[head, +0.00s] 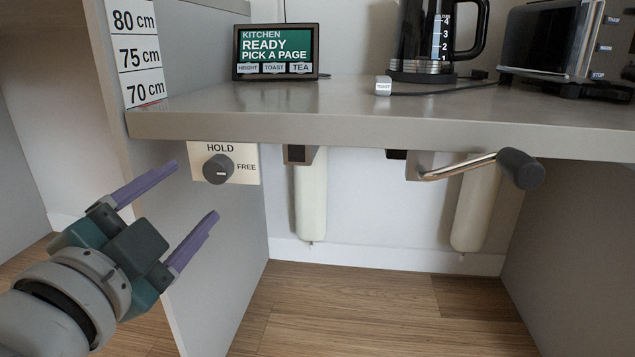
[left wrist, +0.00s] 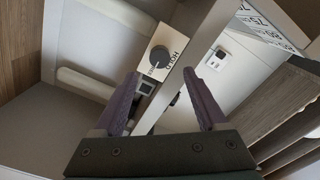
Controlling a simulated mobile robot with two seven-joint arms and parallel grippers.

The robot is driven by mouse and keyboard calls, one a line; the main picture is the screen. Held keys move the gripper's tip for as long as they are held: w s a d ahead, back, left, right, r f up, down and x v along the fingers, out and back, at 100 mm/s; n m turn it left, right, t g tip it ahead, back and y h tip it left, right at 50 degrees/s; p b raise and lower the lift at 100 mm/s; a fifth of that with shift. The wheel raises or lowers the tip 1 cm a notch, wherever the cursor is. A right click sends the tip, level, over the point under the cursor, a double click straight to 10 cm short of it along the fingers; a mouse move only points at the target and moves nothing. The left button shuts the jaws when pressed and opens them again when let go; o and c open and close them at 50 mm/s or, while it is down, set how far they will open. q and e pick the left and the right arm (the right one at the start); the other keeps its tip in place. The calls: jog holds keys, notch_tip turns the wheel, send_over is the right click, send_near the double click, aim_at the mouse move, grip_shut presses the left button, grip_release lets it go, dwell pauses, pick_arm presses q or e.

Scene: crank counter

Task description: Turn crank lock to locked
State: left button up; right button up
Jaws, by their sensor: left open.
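The crank lock is a dark round knob (head: 218,169) on a cream plate (head: 250,153) under the counter's left end. The plate reads HOLD above the knob and FREE to its right. A short white mark on the knob lies level, on the FREE side. My left gripper (head: 193,191) is open and empty, its purple fingers pointing toward the knob from the lower left. In the left wrist view the knob (left wrist: 160,57) shows beyond the gap between the open fingertips (left wrist: 162,74), apart from them. My right gripper is not in view.
A crank with a dark handle (head: 521,169) sticks out under the counter (head: 350,112) at right. Two pale columns (head: 310,200) stand below. A screen (head: 277,52), a kettle (head: 437,35) and a toaster (head: 548,40) stand on top. A side panel (head: 215,240) is close to my left gripper.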

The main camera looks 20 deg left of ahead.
aim_at(215, 173)
pick_arm(q)
jog(key=b+x, duration=0.2)
jog(key=x, duration=0.4)
jog(key=shift+w+f, duration=0.1)
jog(key=shift+w, duration=0.05)
jog(key=shift+w+a, duration=0.1)
jog(key=shift+w, duration=0.45)
grip_shut()
